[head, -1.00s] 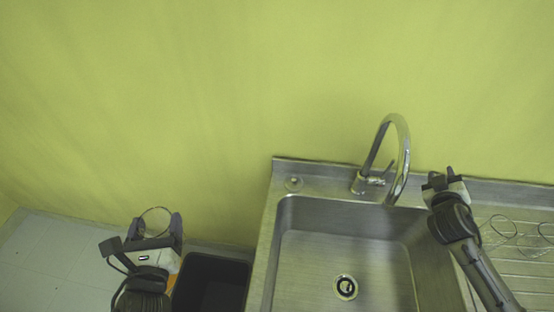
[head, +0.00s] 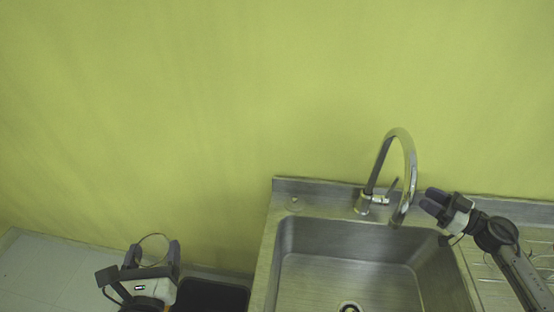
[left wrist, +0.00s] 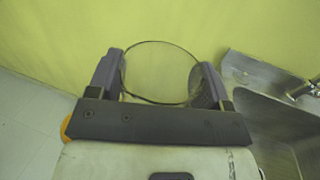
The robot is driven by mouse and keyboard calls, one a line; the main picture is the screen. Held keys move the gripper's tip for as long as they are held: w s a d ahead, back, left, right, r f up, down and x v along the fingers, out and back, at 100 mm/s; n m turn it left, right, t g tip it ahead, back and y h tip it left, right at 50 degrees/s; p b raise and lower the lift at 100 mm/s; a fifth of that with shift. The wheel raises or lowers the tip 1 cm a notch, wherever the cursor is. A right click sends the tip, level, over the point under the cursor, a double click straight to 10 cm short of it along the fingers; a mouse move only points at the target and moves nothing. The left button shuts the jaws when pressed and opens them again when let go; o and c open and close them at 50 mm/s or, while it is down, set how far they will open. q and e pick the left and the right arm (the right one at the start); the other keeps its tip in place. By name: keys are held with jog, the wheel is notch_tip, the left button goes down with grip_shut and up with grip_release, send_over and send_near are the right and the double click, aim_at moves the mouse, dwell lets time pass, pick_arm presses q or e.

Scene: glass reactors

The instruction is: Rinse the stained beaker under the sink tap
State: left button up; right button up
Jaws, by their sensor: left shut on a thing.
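My left gripper (head: 153,256) is shut on a clear glass beaker (head: 155,243), held at the lower left, away from the sink. In the left wrist view the beaker's round rim (left wrist: 160,46) shows between the two fingers; no stain can be made out. The metal sink (head: 345,270) has a curved tap (head: 410,160) at its back edge, with a small lever (head: 392,185) on its right side. No water shows. My right gripper (head: 431,201) is right of the tap spout, pointing left, apart from it. Its finger gap is unclear.
A black bin (head: 210,295) stands between my left gripper and the sink. A ribbed metal draining board (head: 490,275) lies right of the basin. The yellow-green wall (head: 250,100) rises close behind the sink. The basin looks empty.

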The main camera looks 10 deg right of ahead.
aim_at(389, 191)
jog(key=x, duration=0.8)
jog(key=b+x, duration=0.1)
jog(key=x, duration=0.3)
jog(key=shift+s+a, duration=0.25)
jog(key=shift+a, duration=0.05)
grip_shut()
